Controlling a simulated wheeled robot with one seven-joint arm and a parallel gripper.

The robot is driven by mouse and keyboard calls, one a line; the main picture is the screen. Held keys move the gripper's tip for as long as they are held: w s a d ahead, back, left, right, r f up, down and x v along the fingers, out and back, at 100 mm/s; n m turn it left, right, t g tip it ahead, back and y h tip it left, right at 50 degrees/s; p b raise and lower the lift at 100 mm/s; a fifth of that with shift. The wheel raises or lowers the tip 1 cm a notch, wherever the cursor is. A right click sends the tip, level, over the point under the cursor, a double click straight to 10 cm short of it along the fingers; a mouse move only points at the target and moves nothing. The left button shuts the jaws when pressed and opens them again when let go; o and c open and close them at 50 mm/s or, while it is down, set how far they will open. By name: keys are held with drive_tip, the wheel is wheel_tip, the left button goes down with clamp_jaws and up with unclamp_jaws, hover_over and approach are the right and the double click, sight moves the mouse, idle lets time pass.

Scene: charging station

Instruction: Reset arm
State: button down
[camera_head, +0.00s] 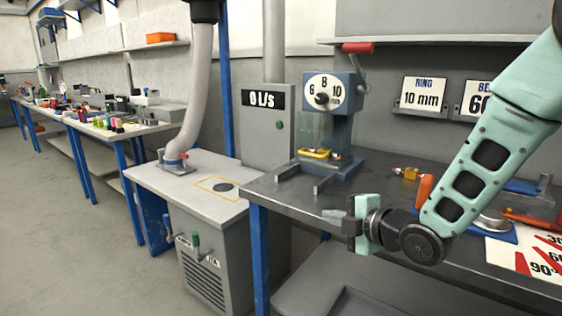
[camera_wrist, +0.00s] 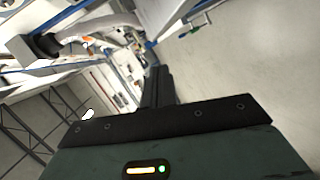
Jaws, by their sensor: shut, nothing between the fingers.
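My arm, in light green and black, reaches in from the upper right of the head view. My gripper (camera_head: 340,226) is at the front edge of the dark workbench (camera_head: 400,170), pointing left. Its fingers are shut with nothing between them. In the wrist view the dark fingers (camera_wrist: 158,88) are together, and behind them are blurred floor and tilted shelving. Nothing is seen touching the gripper.
A press with a dial (camera_head: 324,92) stands on the workbench, with a yellow part (camera_head: 316,153) in it. An orange-handled tool (camera_head: 425,188) and a sign sheet (camera_head: 528,256) lie near my arm. A lower cabinet (camera_head: 205,262) stands left. The floor at left (camera_head: 70,240) is clear.

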drive_tip(key=s+d+f+m+g+h, duration=0.1)
drive_tip(key=s+m+g+h, duration=0.45)
drive_tip(key=s, duration=0.95)
drive_tip(key=s+d+m+g+h, duration=0.1)
drive_tip(key=s+m+g+h, duration=0.35)
drive_tip(key=s+m, duration=0.85)
drive_tip(key=s+r+n+g+y+p, duration=0.1)
drive_tip(key=s+r+p, duration=0.3)
drive_tip(key=r+p, duration=1.3)
drive_tip(key=shift+s+d+r+n+y+p, duration=0.15)
drive_tip(key=shift+d+r+n+y+p, duration=0.25)
drive_tip(key=shift+n, duration=0.45)
